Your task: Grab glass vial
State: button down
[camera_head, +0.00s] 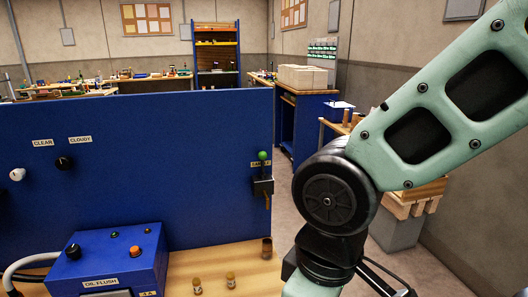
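Two small amber vials stand upright on the wooden bench top (180,270) at the bottom of the head view. One vial (197,286) is on the left and the other vial (230,280) is just right of it. A darker brown cylindrical vessel (267,248) stands further back, near the blue panel; I cannot tell if it is a glass vial. My arm comes down from the upper right, to the right of the vials. Its far end runs out of the bottom of the picture, and my gripper's fingers do not show.
A blue box marked OIL FLUSH (105,262) stands left of the vials. A tall blue panel (150,165) rises behind them, with knobs marked CLEAR and CLOUDY. Open floor (425,270) lies right.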

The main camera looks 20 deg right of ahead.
aim_at(266, 240)
jog(key=i+j+z, duration=0.15)
jog(key=j+z, duration=1.1)
jog(key=j, duration=0.15)
